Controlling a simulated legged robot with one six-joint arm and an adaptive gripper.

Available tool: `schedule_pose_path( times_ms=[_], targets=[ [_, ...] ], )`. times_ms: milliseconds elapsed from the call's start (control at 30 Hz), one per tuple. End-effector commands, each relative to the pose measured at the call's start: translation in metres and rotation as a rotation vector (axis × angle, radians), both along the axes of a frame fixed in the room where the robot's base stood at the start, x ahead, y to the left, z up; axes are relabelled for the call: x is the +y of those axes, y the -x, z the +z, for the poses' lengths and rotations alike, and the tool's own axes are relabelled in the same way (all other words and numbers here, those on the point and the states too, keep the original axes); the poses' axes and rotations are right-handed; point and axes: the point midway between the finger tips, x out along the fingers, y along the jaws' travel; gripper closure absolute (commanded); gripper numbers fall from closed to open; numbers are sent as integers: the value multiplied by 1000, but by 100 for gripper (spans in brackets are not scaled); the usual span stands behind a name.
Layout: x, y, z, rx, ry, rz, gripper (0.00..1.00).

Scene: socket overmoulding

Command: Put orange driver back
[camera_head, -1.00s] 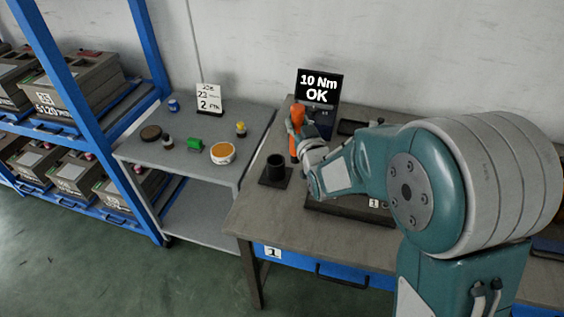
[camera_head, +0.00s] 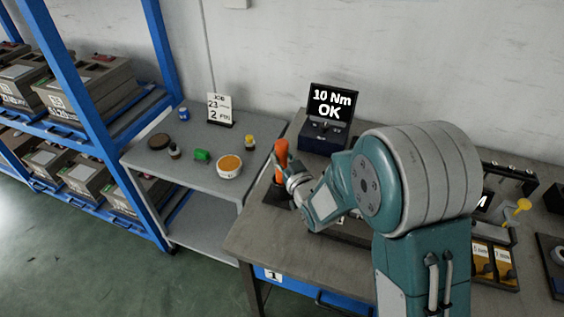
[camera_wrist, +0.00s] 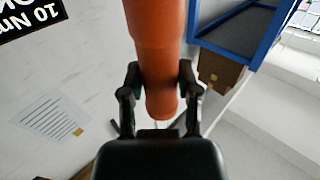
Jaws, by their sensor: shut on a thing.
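The orange driver (camera_head: 281,153) stands roughly upright in my gripper (camera_head: 284,172), at the left part of the workbench. In the wrist view the driver (camera_wrist: 158,40) passes between the two dark fingers of my gripper (camera_wrist: 160,78), which are shut on it. A dark square holder base (camera_head: 275,196) on the bench shows just below my gripper. My gripper hides most of this holder and the driver's lower end, so I cannot tell whether the driver touches it. A black display (camera_head: 331,103) behind reads "10 Nm OK".
A grey side table (camera_head: 210,188) at left carries small parts, an orange-topped round tub (camera_head: 229,165) and a job card (camera_head: 220,109). A blue rack (camera_head: 90,125) with boxes stands further left. A yellow-handled tool (camera_head: 517,208) and orange-labelled bins (camera_head: 493,264) lie at right.

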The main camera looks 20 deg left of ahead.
Motion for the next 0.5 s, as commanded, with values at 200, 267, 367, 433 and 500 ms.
schedule_pose_path(
  times_ms=[200,267,367,433,500],
  targets=[
    [2,0,-18,-5,0,0,100],
    [2,0,-17,-5,0,0,100],
    [1,0,-18,-4,0,0,100],
    [1,0,-20,-1,2,0,53],
    [1,0,-19,-1,2,0,23]
  ],
)
